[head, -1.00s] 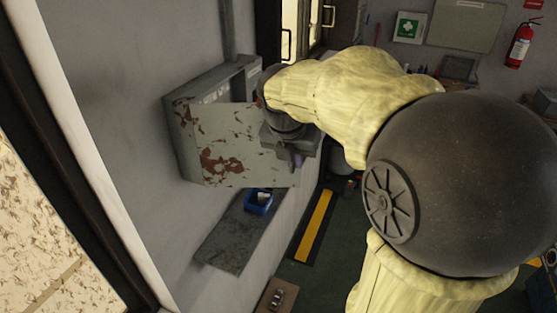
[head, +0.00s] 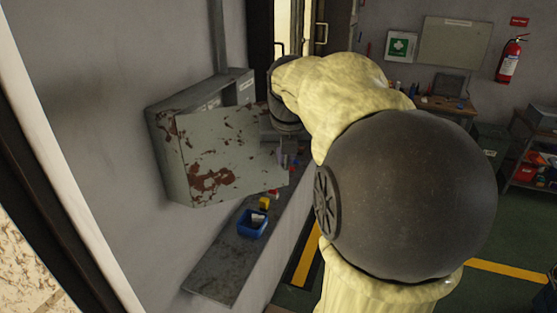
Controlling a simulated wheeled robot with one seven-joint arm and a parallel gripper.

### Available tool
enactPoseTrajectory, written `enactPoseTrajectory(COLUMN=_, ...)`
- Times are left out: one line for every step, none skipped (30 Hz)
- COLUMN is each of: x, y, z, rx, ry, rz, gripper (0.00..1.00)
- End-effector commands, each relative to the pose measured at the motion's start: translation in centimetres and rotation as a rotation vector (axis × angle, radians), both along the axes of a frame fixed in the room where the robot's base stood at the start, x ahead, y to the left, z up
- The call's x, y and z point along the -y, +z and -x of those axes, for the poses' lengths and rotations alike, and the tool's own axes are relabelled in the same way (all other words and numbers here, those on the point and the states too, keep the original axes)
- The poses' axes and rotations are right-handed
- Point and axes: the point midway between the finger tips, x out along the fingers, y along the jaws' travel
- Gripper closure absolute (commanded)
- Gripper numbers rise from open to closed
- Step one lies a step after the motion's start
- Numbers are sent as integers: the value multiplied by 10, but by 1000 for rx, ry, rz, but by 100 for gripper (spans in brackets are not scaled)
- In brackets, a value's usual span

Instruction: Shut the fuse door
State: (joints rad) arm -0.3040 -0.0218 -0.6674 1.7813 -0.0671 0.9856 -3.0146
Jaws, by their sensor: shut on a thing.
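The fuse door (head: 222,158) is a grey panel with rust-red worn patches. It stands open in front of the grey wall-mounted fuse box (head: 168,150), whose upper right interior shows above the door. My gripper (head: 287,150) is at the door's right edge, shut on it. The fingertips are small and partly hidden, so the exact grip on the edge is unclear. My yellow-sleeved arm reaches in from the right and covers the space just right of the box.
Below the box is a narrow grey shelf (head: 222,272) with a blue bin (head: 252,224) and small red and yellow items. A doorway stands behind. A workbench (head: 446,105) and fire extinguisher (head: 510,60) are at the back right. Green floor is open at right.

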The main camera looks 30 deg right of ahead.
Motion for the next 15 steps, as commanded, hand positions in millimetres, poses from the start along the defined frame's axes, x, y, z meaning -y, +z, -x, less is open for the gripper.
enactPoseTrajectory(x=-1, y=-1, z=0, rx=0, ry=0, rz=-4, gripper=100)
enactPoseTrajectory(x=0, y=-1, z=0, rx=0, ry=0, rz=-4, gripper=100)
enactPoseTrajectory(x=0, y=0, z=0, rx=0, ry=0, rz=-4, gripper=100)
enactPoseTrajectory(x=0, y=0, z=0, rx=0, ry=-1, rz=-4, gripper=100)
enactPoseTrajectory(x=1, y=0, z=0, rx=0, ry=-2, rz=-4, gripper=100)
enactPoseTrajectory(x=1, y=0, z=0, rx=-1, ry=-1, rz=-5, gripper=100)
enactPoseTrajectory(x=1, y=0, z=0, rx=-1, ry=-2, rz=-4, gripper=100)
enactPoseTrajectory(x=1, y=0, z=0, rx=-1, ry=-2, rz=-4, gripper=100)
enactPoseTrajectory(x=1, y=0, z=0, rx=-1, ry=-3, rz=-4, gripper=100)
enactPoseTrajectory(x=1, y=0, z=0, rx=-1, ry=-3, rz=-4, gripper=100)
enactPoseTrajectory(x=1, y=0, z=0, rx=-1, ry=-3, rz=-4, gripper=100)
enactPoseTrajectory(x=1, y=0, z=0, rx=-1, ry=-3, rz=-4, gripper=87)
enactPoseTrajectory(x=1, y=0, z=1, rx=-1, ry=-3, rz=-4, gripper=82)
enactPoseTrajectory(x=1, y=0, z=0, rx=-1, ry=-3, rz=-4, gripper=82)
enactPoseTrajectory(x=2, y=0, z=1, rx=-2, ry=-3, rz=-4, gripper=82)
